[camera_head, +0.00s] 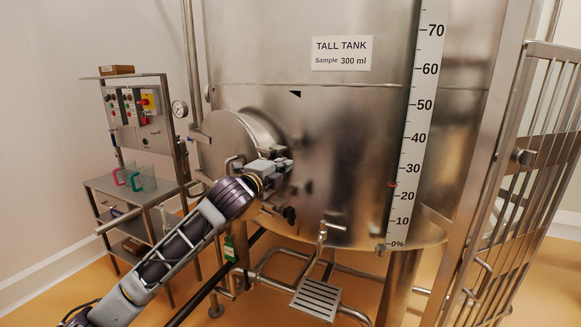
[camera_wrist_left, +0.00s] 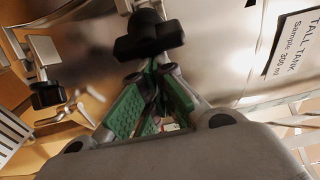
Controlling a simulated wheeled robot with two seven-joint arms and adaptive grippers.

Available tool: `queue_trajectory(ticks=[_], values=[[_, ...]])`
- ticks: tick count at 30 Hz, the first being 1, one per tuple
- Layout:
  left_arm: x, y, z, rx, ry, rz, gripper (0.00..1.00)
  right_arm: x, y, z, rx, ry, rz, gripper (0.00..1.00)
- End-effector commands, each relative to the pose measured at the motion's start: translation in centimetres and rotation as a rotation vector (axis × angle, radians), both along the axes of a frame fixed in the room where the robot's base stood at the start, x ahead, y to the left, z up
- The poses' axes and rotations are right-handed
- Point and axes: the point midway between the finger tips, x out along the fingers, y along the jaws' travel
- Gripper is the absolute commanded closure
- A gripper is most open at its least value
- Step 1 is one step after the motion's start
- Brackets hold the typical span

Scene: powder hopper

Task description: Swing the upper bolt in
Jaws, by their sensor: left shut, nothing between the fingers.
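The round manway cover (camera_head: 228,142) is on the lower left side of the steel tank (camera_head: 345,130). My left gripper (camera_head: 284,165) is at the right edge of the manway and hides part of the hardware there. In the left wrist view its green-padded fingers (camera_wrist_left: 152,80) are shut and empty. A black star-shaped knob (camera_wrist_left: 148,38) is just beyond the fingertips; I cannot tell if they touch it. A second black knob (camera_wrist_left: 47,95) is farther left there, and a lower black knob (camera_head: 289,214) shows in the head view. Which bolt is the upper one is unclear. My right gripper is not in view.
A control stand (camera_head: 135,115) with a shelf and pink and green-handled items is at the left. A barred gate (camera_head: 535,160) stands at the right. A level scale (camera_head: 419,130) runs down the tank.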

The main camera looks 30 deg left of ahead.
Motion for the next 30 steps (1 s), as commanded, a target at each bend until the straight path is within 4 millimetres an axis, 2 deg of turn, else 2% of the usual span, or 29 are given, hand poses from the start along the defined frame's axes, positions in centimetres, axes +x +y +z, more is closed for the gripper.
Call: queue_trajectory(ticks=[9,30], values=[[-0.9,1.7,-0.2,0.001,0.004,-0.081,1.0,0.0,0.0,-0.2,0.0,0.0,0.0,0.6],[-2.2,4.7,-0.2,0.001,0.004,-0.074,1.0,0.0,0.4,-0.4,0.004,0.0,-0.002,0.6]])
